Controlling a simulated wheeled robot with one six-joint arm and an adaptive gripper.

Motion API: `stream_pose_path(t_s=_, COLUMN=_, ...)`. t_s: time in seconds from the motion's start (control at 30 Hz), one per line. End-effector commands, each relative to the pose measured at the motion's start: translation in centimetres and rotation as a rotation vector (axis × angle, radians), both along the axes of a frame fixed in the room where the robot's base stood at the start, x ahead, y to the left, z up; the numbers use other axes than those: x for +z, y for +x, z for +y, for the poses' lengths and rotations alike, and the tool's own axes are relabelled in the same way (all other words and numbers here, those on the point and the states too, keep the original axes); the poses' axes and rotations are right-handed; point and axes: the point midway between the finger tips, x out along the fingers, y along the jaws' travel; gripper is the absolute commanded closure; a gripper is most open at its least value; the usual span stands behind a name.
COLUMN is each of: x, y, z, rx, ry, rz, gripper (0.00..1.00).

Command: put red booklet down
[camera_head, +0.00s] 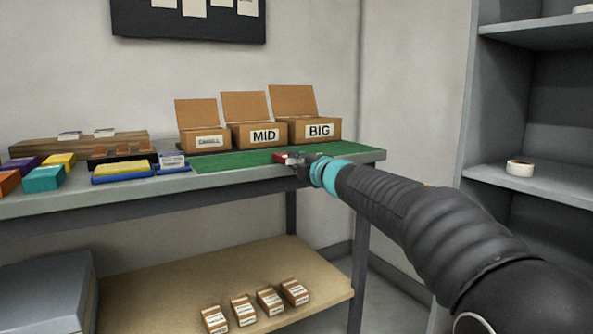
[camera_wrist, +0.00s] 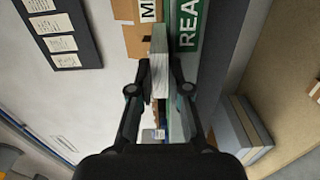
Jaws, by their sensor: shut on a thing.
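The red booklet (camera_head: 280,157) shows as a small red patch at the tip of my gripper (camera_head: 301,163), over the right part of the green mat (camera_head: 222,163) on the table. In the wrist view my gripper (camera_wrist: 162,76) is shut on the booklet (camera_wrist: 159,48), whose pale page edge faces the camera. The green mat (camera_wrist: 183,52) lies close beside it, with the letters "REA" visible. I cannot tell whether the booklet touches the mat. Most of its cover is hidden by the fingers.
Boxes marked MID (camera_head: 264,135) and BIG (camera_head: 318,130), plus a smaller one (camera_head: 208,141), stand open behind the mat. A blue tray with a yellow pad (camera_head: 122,168) and coloured blocks are left. A grey shelf (camera_head: 540,185) stands right. Small cartons (camera_head: 270,300) lie below.

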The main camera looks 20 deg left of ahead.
Motion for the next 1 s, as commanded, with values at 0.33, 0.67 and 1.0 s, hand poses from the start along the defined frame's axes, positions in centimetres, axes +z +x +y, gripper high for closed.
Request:
stream_pose_path(t_s=0.33, x=-0.4, y=0.0, z=-0.1, rx=0.0, ry=0.001, rz=-0.001, gripper=1.0)
stream_pose_path(t_s=0.67, x=-0.4, y=0.0, z=-0.1, rx=0.0, ry=0.001, rz=-0.001, gripper=0.58)
stream_pose_path(t_s=1.0, x=-0.1, y=-1.1, z=-1.4, rx=-0.001, ry=0.001, rz=-0.001, gripper=0.58)
